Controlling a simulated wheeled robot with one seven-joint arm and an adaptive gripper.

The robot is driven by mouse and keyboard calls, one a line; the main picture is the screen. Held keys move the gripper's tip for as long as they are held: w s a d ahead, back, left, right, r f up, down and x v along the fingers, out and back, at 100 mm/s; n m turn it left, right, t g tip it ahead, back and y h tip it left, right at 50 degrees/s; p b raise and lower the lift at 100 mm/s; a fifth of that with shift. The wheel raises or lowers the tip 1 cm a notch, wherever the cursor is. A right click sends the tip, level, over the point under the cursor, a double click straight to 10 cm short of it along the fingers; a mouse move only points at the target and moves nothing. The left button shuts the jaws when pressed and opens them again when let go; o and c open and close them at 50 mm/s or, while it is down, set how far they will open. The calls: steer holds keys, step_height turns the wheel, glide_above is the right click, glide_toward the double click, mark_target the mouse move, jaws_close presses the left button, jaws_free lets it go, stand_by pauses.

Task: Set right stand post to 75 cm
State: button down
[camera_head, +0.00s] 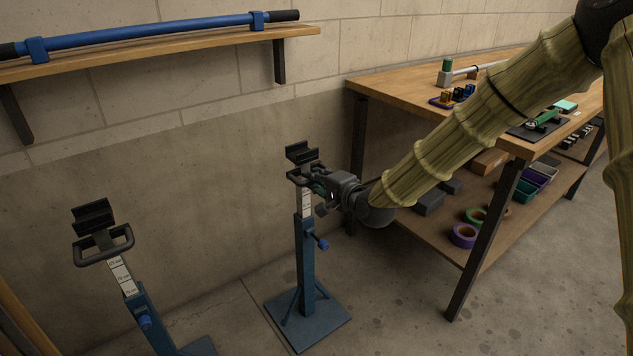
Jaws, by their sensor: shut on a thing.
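The right stand (307,255) is a blue upright post on a square blue base plate (309,318), with a blue side knob (322,244). Its inner post shows a white scale strip (306,203); the marks are too small to read. A black cradle (302,152) tops it, with a dark loop handle just below. My gripper (318,184) reaches in from the right and is shut on the right stand's handle (297,176) under the cradle. The left stand (149,318) has the same build, with a black cradle, handle and labelled scale strip.
A wooden workbench (390,82) with dark legs stands at the right, tools on top and tape rolls and bins on its lower shelf. A wall shelf (170,45) holds a long blue bar. A block wall is close behind the stands. Floor between the stands is clear.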

step_height(320, 180, up, 2)
steer(key=shift+p, duration=0.4)
steer(key=c, duration=1.5)
jaws_free()
steer(key=shift+o, duration=0.2)
steer(key=v, duration=1.2)
steer(key=shift+f, duration=0.15)
